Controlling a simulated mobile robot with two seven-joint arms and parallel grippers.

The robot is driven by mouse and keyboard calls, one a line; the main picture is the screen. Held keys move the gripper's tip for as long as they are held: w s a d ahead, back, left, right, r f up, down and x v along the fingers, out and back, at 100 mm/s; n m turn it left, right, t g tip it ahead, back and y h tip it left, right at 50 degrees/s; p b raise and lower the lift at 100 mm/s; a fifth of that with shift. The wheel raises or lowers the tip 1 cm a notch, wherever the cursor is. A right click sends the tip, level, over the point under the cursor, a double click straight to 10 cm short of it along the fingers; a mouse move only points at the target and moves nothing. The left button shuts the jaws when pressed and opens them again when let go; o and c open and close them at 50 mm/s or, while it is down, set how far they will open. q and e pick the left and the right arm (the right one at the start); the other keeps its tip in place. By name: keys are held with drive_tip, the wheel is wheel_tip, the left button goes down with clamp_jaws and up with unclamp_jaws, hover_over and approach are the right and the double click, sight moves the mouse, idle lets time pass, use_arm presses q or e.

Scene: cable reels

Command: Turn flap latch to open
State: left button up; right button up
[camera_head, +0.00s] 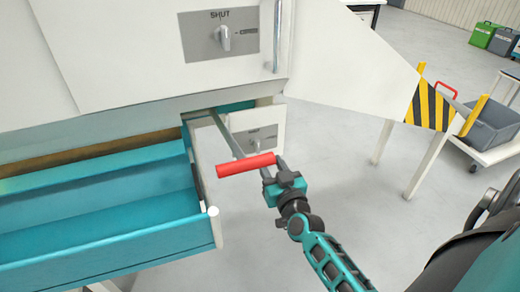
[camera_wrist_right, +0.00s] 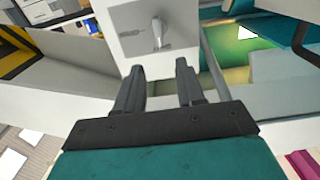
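A grey panel (camera_head: 249,22) marked "SHUT" is on the white cabinet front in the head view, with a pale turn knob (camera_head: 223,38) in it. A lower white box has a second grey plate with a knob (camera_head: 262,141); any label there is too small to read. My right gripper (camera_head: 274,167) is below and in front of this lower knob. In the right wrist view the right gripper (camera_wrist_right: 159,66) is open and empty, with a knob (camera_wrist_right: 157,33) on a white plate ahead, apart from the fingertips. My left gripper is out of view.
A red handle (camera_head: 244,164) on a grey bar is just left of my right gripper. A teal trough (camera_head: 110,206) is at lower left. A striped yellow-black guard (camera_head: 432,106) and a cart with a grey bin (camera_head: 494,124) stand right, with bare floor between.

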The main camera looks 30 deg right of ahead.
sight(259, 144)
drive_tip(key=b+x, duration=0.1)
drive_tip(key=x, duration=0.6)
drive_tip(key=shift+w+f, duration=0.1)
drive_tip(key=shift+w, duration=0.05)
drive_tip(key=shift+w+d+b, duration=0.15)
drive_tip(key=shift+w+b, duration=0.2)
drive_tip(key=shift+w, duration=0.3)
clamp_jaws()
